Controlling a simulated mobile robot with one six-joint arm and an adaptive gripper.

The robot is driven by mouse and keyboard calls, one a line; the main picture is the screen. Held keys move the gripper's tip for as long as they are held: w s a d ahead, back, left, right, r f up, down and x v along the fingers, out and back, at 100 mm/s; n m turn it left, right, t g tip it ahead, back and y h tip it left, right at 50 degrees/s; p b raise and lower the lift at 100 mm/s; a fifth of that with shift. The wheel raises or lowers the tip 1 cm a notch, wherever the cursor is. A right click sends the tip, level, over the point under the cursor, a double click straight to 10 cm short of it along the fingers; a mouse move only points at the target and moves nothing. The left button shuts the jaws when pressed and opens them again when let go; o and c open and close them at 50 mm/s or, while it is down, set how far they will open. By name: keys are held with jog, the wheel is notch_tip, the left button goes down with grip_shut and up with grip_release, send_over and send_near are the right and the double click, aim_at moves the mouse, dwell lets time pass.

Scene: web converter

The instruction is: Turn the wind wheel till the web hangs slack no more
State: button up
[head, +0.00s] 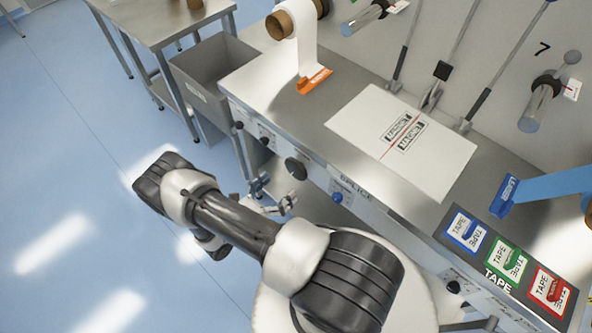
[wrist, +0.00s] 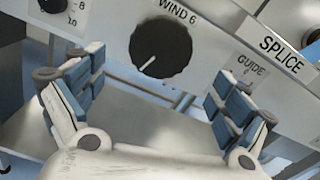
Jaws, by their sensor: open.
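The wind wheel is a black round knob marked WIND 6 (wrist: 160,47), with a white pointer line toward its lower left. In the head view it sits on the bench's front panel (head: 296,167). My gripper (wrist: 158,92) is open and empty, its blue-padded fingers spread wide below the knob, apart from it. In the head view my gripper (head: 272,196) is just below and left of the knob. A white web (head: 304,45) comes down from a brown-cored roll (head: 282,25) to an orange clamp (head: 315,80). A blue web (head: 550,186) runs to a blue clamp (head: 504,194).
A smaller knob (wrist: 54,5) is left of the wheel. A SPLICE label (wrist: 283,49) and GUIDE label (wrist: 250,66) are to its right. A blue knob (head: 337,198) is also on the panel. A grey bin (head: 209,75) stands beside the bench; the left floor is clear.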

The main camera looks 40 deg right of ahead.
aim_at(294, 172)
jog(key=d, duration=0.8)
jog(key=shift+w+d+b, duration=0.25)
jog(key=shift+w+b, duration=0.1)
jog(key=shift+b, duration=0.05)
jog(key=shift+c, duration=0.5)
jog(key=c, duration=1)
